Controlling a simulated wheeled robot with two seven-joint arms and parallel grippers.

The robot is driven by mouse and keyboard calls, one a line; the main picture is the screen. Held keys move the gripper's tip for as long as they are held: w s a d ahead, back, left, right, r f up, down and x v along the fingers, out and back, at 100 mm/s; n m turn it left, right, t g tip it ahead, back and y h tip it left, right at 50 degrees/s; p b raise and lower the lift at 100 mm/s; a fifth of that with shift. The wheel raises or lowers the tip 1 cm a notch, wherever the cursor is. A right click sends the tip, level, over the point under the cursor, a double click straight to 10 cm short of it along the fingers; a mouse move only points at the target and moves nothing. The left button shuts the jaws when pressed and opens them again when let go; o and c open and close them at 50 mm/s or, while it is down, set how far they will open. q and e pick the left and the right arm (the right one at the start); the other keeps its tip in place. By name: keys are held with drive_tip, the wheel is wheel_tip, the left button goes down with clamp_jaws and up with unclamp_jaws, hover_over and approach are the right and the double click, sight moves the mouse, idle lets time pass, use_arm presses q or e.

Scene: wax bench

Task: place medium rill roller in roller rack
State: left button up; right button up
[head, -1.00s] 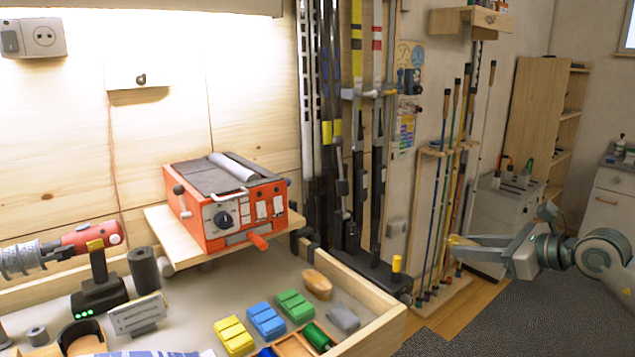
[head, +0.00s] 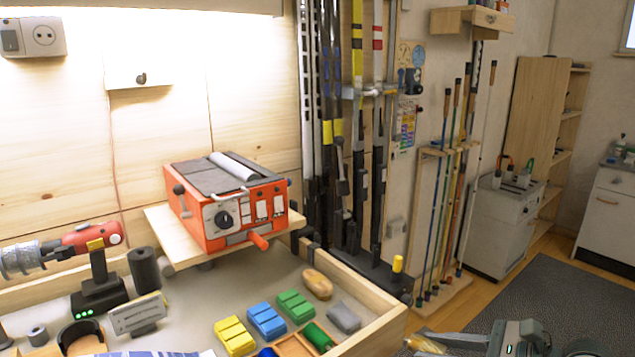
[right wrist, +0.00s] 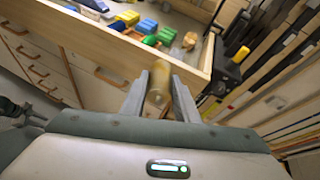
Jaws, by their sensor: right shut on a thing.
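My right gripper (head: 440,342) is low at the bottom of the head view, right of the bench corner. It is shut on a yellowish roller (head: 424,345), which I take to be the medium rill roller. In the right wrist view the roller (right wrist: 156,98) sits between the two fingers, outside the bench's wooden wall. The wooden roller rack (head: 296,346) is partly cut off at the bottom of the head view. A green roller (head: 318,336) and a blue roller (head: 268,352) are at it. My left gripper is not clearly seen.
The bench's raised wooden rim (head: 375,325) stands between the held roller and the rack. Yellow (head: 233,336), blue (head: 267,319) and green (head: 295,305) blocks, a brown oval piece (head: 317,284) and a grey block (head: 344,317) lie nearby. An orange wax machine (head: 225,205) stands behind.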

drive_tip(key=s+a+f, duration=0.1)
drive_tip(key=s+f, duration=0.1)
drive_tip(key=s, duration=0.4)
drive_tip(key=shift+s+a+f+n, duration=0.15)
drive_tip(key=shift+a+f+n, duration=0.15)
drive_tip(key=shift+f, duration=0.05)
drive_tip(key=shift+y, duration=0.3)
drive_tip(key=a+r+n+g+y, duration=0.1)
drive_tip(key=a+r+n+g, duration=0.3)
drive_tip(key=a, duration=0.3)
drive_tip(key=a+r+n+g+y, duration=0.1)
drive_tip(key=a+r+n+g, duration=0.3)
drive_tip(key=a, duration=0.3)
drive_tip(key=shift+r+g, duration=0.15)
drive_tip(key=shift+g, duration=0.55)
